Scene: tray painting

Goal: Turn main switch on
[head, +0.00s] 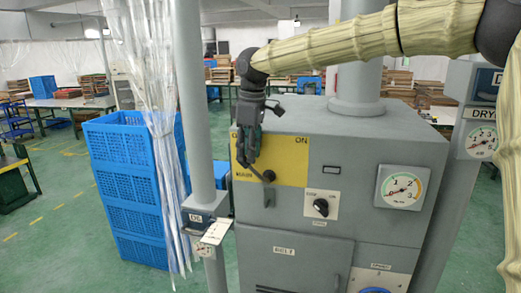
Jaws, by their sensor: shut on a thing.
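The main switch (268,176) is a dark rotary knob with a handle on a yellow plate (291,164) on the upper front of the grey machine cabinet. The plate's upper right is marked ON. My gripper (248,164) reaches down in front of the plate's left part. Its fingers are shut on the main switch's handle, left of and slightly above the knob's centre. The gripper and wrist hide part of the plate and its lettering. The exact finger contact is too small to make out.
The cabinet (390,155) also bears a small selector knob (321,207) and a round gauge (402,187). A grey post (194,100) with a small box stands left of the cabinet. Stacked blue crates (130,190) and a clear plastic curtain are further left. Green floor is open at far left.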

